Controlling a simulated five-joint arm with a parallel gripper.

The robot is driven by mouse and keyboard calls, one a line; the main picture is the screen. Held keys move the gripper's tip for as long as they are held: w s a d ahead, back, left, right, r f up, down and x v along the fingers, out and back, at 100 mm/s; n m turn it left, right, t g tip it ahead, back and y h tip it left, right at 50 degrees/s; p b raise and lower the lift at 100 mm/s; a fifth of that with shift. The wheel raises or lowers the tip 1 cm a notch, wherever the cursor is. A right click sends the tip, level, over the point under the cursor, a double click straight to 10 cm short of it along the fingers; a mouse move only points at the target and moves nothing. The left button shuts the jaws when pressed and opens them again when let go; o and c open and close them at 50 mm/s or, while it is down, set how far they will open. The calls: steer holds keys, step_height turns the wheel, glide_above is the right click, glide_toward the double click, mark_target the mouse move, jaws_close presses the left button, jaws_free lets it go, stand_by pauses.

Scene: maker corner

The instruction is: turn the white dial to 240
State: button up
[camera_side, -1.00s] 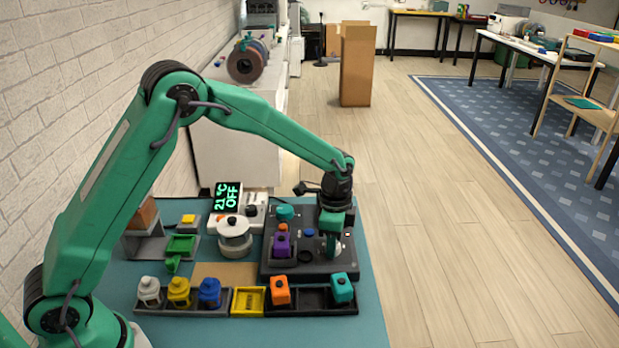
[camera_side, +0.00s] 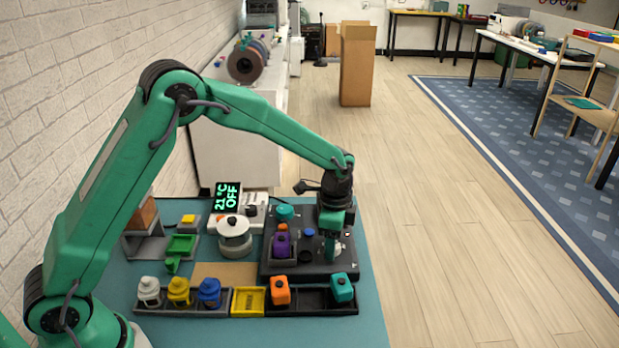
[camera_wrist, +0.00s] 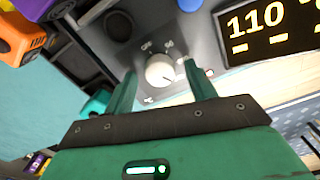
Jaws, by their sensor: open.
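The white dial (camera_wrist: 160,71) sits on a dark grey panel (camera_wrist: 201,30) with small white marks around it. In the wrist view a black display (camera_wrist: 268,30) beside it shows 110 in yellow digits. My gripper (camera_wrist: 159,68) is open, with one green finger on each side of the dial and gaps visible between fingers and dial. In the side view my gripper (camera_side: 331,250) points down at the right part of the panel, and its fingers hide most of the dial (camera_side: 338,249).
A purple block (camera_side: 282,243) stands on the panel's left part, near a teal knob (camera_side: 285,212). An orange block (camera_side: 280,290) and a teal block (camera_side: 342,288) sit in the front tray. A white pot (camera_side: 234,236) stands left of the panel.

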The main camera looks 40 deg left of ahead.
step_height(320, 180, up, 7)
steer(key=shift+r, duration=0.25)
stand_by(0.3)
steer(key=shift+r, duration=0.1)
steer(key=shift+s+a+r, duration=0.15)
steer(key=shift+r, duration=0.1)
steer(key=s+a+r+n+t, duration=0.2)
steer(key=s+a+r+n, duration=0.2)
steer(key=s+r, duration=0.45)
steer(key=s+a+r+n+t, duration=0.2)
steer(key=s+a+r+n, duration=0.25)
steer(key=s, duration=0.65)
steer(key=s+a+n+t, duration=0.1)
steer(key=s+n, duration=0.2)
steer(key=s, duration=0.4)
steer(key=shift+s+a+f+n+t, duration=0.25)
steer(key=shift+s+f+n+t, duration=0.05)
steer(key=shift+s+f+n, duration=0.1)
